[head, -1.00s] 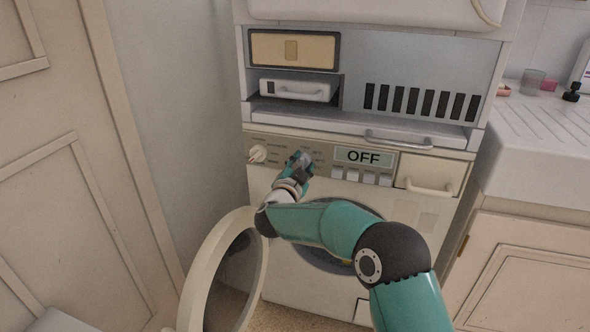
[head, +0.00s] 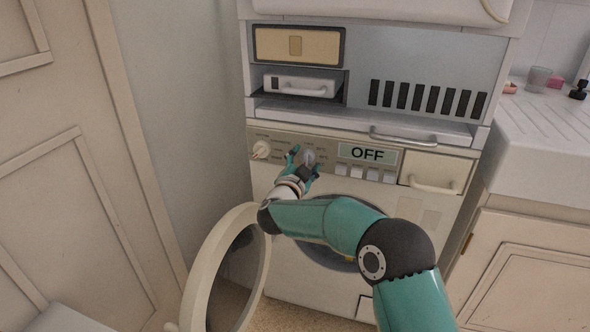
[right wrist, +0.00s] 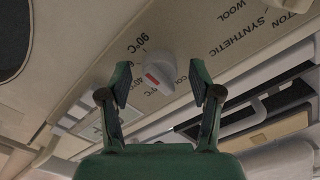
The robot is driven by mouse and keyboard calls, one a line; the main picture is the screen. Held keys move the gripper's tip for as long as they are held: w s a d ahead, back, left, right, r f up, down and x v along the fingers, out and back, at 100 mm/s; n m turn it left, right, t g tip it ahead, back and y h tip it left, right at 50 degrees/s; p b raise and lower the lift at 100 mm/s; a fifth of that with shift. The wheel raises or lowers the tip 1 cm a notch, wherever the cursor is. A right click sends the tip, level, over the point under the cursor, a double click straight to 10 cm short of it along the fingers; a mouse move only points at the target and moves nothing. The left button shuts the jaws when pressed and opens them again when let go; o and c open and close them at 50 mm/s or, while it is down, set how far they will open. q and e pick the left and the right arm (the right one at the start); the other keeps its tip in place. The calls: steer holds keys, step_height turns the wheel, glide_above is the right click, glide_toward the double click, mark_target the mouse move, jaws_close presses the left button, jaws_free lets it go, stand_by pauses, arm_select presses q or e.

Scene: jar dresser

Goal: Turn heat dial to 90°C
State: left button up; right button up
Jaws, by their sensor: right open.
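The heat dial (head: 309,157) is a small pale knob on the washing machine's panel, left of the display. In the right wrist view the white dial (right wrist: 160,68) has a red mark on its lower-left side, with a "90°C" label to its upper left and other temperature labels below that. The mark does not point at "90°C". My right gripper (head: 304,162) is open at the dial. Its green fingers (right wrist: 160,82) stand on either side of the dial, apart from it as far as I can tell. My left gripper is not in view.
Another dial (head: 261,149) sits further left, by the fabric labels. The display (head: 367,154) reads "OFF", with several buttons below it. A drawer handle (head: 434,186) is at the right. The round door (head: 258,222) hangs open at lower left, beside my arm.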

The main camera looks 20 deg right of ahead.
steer(key=v, duration=1.1)
steer(key=shift+s+a, duration=0.25)
steer(key=shift+d, duration=0.1)
